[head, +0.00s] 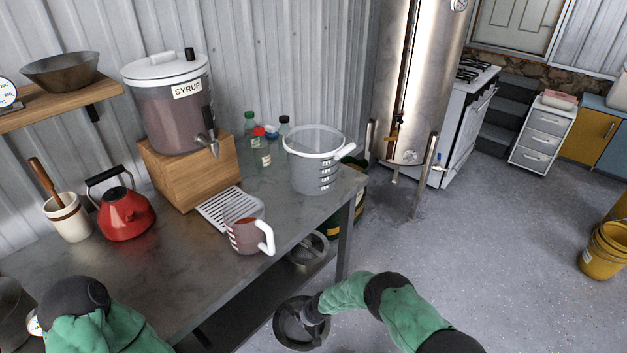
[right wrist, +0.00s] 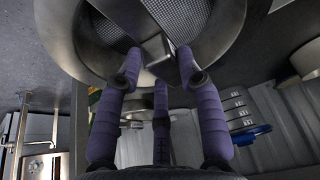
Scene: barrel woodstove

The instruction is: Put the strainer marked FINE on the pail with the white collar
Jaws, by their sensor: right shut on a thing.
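A round metal strainer (head: 291,338) hangs in front of the table's right front edge, over the floor. My right gripper (head: 316,309) is shut on it. In the right wrist view, its fingers (right wrist: 158,68) close on a metal piece at the strainer (right wrist: 215,62), with grey mesh behind. I can read no marking on it. A clear pail (head: 309,176) with a white ring around its top stands on the table's back right corner, its mouth uncovered. My left arm shows at the lower left, but its gripper is not visible.
Another round metal piece (head: 299,264), perhaps a strainer, lies below the tabletop. A measuring jug (head: 243,238) of red liquid stands near the table's front edge. Small bottles (head: 261,152) stand left of the pail. A syrup dispenser (head: 163,115) sits on a wooden block. Right of the table is open floor.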

